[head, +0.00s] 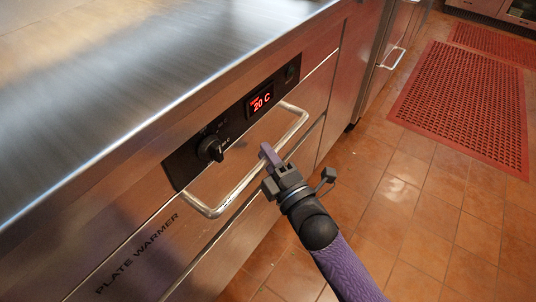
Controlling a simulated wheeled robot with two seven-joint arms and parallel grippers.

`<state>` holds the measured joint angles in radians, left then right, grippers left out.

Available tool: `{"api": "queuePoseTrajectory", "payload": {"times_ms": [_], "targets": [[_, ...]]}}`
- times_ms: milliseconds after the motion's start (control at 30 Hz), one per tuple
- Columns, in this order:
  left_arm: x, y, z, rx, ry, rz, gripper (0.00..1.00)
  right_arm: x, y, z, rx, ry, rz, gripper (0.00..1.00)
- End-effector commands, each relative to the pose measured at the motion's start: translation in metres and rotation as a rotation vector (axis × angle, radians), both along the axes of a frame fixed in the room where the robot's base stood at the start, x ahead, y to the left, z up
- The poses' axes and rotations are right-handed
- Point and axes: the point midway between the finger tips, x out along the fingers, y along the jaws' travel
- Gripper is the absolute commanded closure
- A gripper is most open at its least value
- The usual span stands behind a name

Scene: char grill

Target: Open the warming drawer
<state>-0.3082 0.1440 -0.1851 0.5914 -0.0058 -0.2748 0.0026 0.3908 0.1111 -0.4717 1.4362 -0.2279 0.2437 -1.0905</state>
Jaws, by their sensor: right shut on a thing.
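The warming drawer (181,238) is a steel front in the counter, marked "PLATE WARMER" at its lower left. Its front looks flush with the cabinet, so it appears closed. A pale metal bar handle (236,189) sticks out from it below the control panel. My right gripper (267,158) is shut on the bar of the handle, a little toward its right end. Its arm comes in from the lower right. The gripper's fingers hide a short part of the bar. My left gripper is not in view.
A black control panel (236,127) with a knob (211,149) and a red "20 C" display (261,102) sits above the handle. The steel counter top (130,90) overhangs it. The tiled floor (400,225) is clear in front; a red mat (460,100) lies farther off.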

Motion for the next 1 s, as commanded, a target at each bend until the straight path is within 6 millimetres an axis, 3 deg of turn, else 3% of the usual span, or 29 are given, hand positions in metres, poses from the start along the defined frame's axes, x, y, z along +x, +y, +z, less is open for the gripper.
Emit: {"api": "queuePoseTrajectory", "payload": {"times_ms": [500,1000], "targets": [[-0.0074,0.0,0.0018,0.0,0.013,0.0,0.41,-0.0001,-0.0001,-0.0007,-0.001,0.001,0.0,1.0],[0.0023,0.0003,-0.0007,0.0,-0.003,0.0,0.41,-0.0001,-0.0002,-0.001,-0.001,0.002,-0.001,1.0]]}}
